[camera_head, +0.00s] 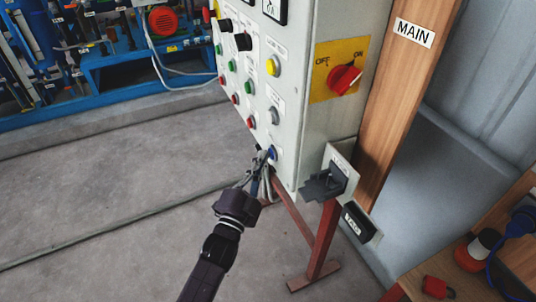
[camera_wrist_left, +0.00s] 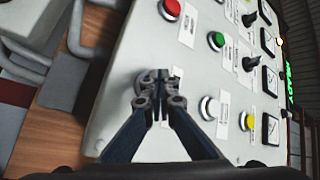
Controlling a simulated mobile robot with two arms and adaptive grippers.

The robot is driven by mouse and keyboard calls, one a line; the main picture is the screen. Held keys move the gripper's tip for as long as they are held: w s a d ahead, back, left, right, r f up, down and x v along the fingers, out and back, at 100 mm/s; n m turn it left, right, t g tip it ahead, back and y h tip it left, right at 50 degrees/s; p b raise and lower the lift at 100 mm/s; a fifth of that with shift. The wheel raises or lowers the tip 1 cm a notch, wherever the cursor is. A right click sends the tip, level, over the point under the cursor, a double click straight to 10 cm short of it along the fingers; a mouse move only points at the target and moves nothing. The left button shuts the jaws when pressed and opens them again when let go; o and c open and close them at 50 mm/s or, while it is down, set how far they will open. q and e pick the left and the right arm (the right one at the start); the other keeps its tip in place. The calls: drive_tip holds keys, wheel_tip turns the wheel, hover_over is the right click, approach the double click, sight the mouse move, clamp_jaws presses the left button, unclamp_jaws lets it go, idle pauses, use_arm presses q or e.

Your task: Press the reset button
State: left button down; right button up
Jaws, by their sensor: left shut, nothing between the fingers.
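The grey control panel (camera_head: 325,115) carries rows of coloured buttons on its sloping front. A blue button (camera_head: 272,153) sits at its lower corner; I cannot read which label says reset. My left gripper (camera_head: 263,160) is shut and empty, its tips close beside the blue button in the head view. I cannot tell whether they touch it. In the left wrist view the shut fingertips (camera_wrist_left: 158,82) point at the panel face (camera_wrist_left: 120,90) and cover what lies right behind them. My right gripper is not in view.
Nearby on the panel are a white-grey button (camera_head: 274,115), a yellow button (camera_head: 272,66) and a red button (camera_head: 251,122). The red rotary switch (camera_head: 343,78) is on the panel's side. A dark socket (camera_head: 325,184) juts out below. The floor at left is clear.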

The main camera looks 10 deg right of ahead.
use_arm(q)
drive_tip(key=shift+r, duration=0.1)
drive_tip(key=shift+s+a+p, duration=0.3)
drive_tip(key=shift+a+p, duration=0.05)
drive_tip(key=shift+a, duration=0.45)
drive_tip(key=a, duration=0.1)
drive_tip(key=s+a+p, duration=0.1)
drive_tip(key=a, duration=0.2)
drive_tip(key=shift+s+a+p, duration=0.25)
drive_tip(key=shift+a+p, duration=0.1)
drive_tip(key=shift+a, duration=0.05)
idle(0.4)
